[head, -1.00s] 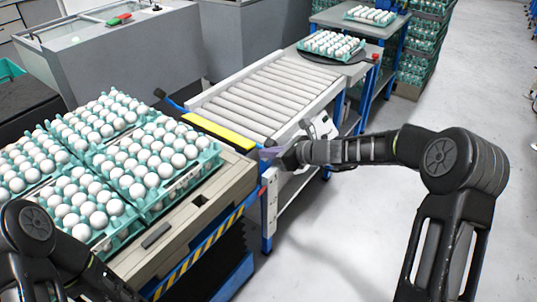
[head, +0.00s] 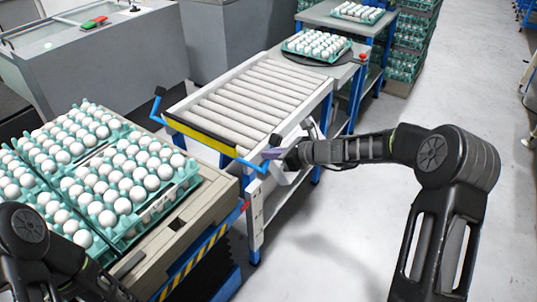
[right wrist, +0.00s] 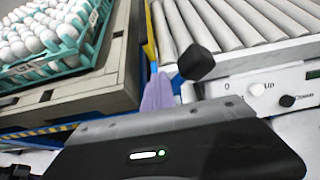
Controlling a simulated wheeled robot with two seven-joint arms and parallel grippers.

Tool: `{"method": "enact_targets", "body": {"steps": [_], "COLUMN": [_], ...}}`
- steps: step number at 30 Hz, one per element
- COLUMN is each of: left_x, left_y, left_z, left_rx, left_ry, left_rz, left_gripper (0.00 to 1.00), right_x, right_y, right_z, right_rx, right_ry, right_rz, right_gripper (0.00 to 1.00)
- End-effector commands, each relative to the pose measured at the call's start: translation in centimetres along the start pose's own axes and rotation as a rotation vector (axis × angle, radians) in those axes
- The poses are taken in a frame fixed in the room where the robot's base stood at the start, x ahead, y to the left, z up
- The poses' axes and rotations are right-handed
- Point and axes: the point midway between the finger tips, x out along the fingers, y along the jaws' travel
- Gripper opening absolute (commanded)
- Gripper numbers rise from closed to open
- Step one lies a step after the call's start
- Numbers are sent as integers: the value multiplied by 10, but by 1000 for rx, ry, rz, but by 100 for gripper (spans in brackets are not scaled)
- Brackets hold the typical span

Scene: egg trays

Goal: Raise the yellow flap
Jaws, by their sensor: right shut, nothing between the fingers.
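The yellow flap (head: 201,135) is at the near end of the roller conveyor, its yellow face a narrow strip under a dark top edge. It looks tilted upright, with a blue arm at each end. In the right wrist view a thin piece of the flap (right wrist: 150,42) shows beside the rollers. My right gripper (head: 271,154) is shut and empty beside the flap's right end, close to the blue arm there; I cannot tell if they touch. Its purple fingers (right wrist: 158,92) also show in the right wrist view. My left gripper is outside the picture.
The roller conveyor (head: 262,92) is empty. Egg trays (head: 150,212) fill the pallet at left, with a gap between pallet and flap. The floor at right is clear.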

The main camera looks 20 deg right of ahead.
Motion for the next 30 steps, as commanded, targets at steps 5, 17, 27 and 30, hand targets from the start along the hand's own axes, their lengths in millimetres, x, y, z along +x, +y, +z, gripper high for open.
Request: {"method": "enact_targets", "body": {"steps": [5, 17, 27, 30], "left_x": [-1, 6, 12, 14], "left_y": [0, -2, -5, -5], "left_z": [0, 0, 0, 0], "left_rx": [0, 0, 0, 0], "left_ry": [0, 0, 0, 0], "left_rz": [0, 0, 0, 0], "left_gripper": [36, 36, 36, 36], "right_x": [0, -20, -59, -70], "right_y": [0, 4, 13, 16], "right_z": [1, -11, -31, -37], "right_rx": [-1, -2, -1, -2], "right_ry": [-1, -1, -1, -2], "right_rz": [1, 0, 0, 1], "right_gripper": [0, 0, 0, 0]}}
